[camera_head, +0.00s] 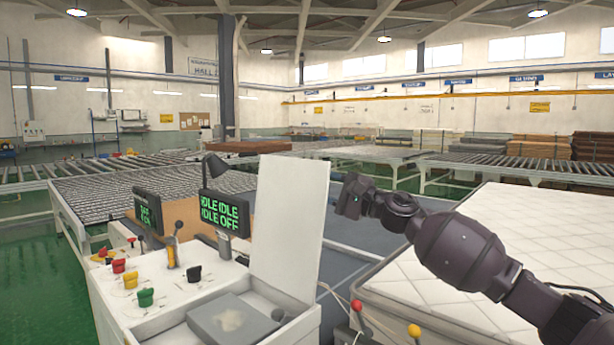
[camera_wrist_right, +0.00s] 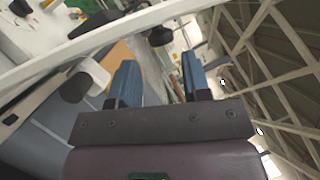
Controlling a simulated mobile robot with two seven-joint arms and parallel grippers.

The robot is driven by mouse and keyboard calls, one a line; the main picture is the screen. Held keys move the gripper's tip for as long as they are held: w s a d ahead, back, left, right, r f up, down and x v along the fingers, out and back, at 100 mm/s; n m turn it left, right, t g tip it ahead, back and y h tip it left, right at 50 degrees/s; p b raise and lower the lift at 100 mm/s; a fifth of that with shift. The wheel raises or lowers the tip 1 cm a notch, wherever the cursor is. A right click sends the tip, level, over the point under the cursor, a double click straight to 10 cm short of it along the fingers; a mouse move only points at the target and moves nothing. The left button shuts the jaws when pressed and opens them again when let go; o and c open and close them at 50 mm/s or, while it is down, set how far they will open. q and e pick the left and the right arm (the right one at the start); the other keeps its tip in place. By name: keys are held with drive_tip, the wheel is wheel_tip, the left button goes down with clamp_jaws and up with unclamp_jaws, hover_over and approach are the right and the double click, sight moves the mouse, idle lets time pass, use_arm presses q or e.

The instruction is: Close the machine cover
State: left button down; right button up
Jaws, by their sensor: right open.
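The machine cover (camera_head: 290,222) is a white panel standing upright and open at the right side of the white control cabinet (camera_head: 120,312). The cabinet's open recess holds a grey block (camera_head: 232,322) with a pale patch on top. My right gripper (camera_head: 352,196) is just right of the cover's upper part, in front of the mattress area, apart from the cover as far as I can tell. In the right wrist view its two blue fingers (camera_wrist_right: 160,84) are spread with nothing between them. A long white edge crosses that view beyond them, perhaps the cover. My left gripper is not in view.
Red, yellow and green knobs (camera_head: 145,297) and a lever (camera_head: 172,250) stand on the cabinet top. Two small screens (camera_head: 224,212) are behind them. A quilted mattress (camera_head: 535,250) lies at the right. Ball-topped levers (camera_head: 357,306) rise by the cabinet's right side.

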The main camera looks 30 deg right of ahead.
sight(306, 179)
drive_tip(key=p+x, duration=0.1)
drive_tip(key=x, duration=0.3)
drive_tip(key=shift+w+a+r, duration=0.1)
drive_tip(key=shift+w+r, duration=0.05)
drive_tip(key=shift+w, duration=0.05)
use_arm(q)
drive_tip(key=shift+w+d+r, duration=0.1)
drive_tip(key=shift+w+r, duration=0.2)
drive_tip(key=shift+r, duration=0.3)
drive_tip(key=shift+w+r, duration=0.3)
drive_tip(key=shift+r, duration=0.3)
use_arm(e)
drive_tip(key=shift+w+a, duration=0.3)
drive_tip(key=shift+w, duration=0.1)
drive_tip(key=shift+c, duration=0.4)
drive_tip(key=c, duration=0.7)
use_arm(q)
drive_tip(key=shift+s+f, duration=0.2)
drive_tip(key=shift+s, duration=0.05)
use_arm(e)
clamp_jaws()
